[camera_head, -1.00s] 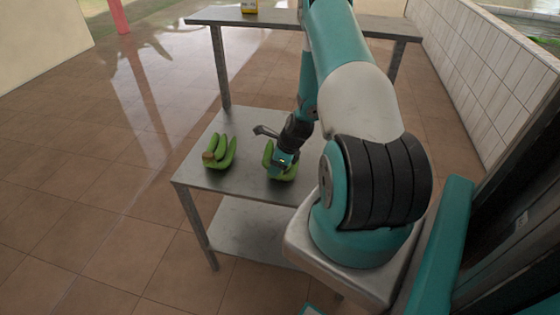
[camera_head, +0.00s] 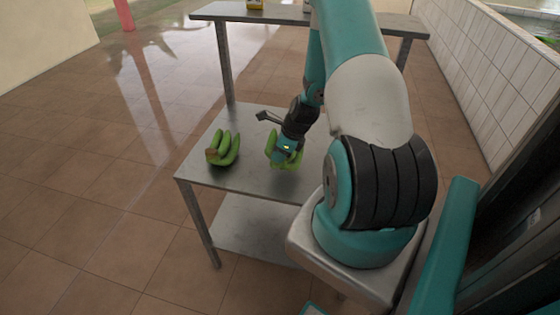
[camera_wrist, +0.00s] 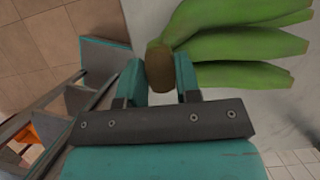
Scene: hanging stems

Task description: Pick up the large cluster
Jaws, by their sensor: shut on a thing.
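A cluster of green bananas (camera_head: 271,143) is in my gripper (camera_head: 285,153), just above the metal table in the head view. In the wrist view, the teal fingers of my gripper (camera_wrist: 160,80) are shut on the brown stem (camera_wrist: 159,68) of this cluster. Its green fingers (camera_wrist: 240,45) spread to the right. In the head view my gripper hides part of the cluster. A second green banana cluster (camera_head: 223,149) lies on the table to the left, apart from my gripper. I cannot tell for sure which cluster is larger.
The grey metal table (camera_head: 243,178) has a lower shelf (camera_head: 250,228). Its top is clear between the two clusters. A longer bench (camera_head: 290,14) stands behind with a yellow container (camera_head: 255,4) on it. A tiled wall (camera_head: 480,80) runs along the right.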

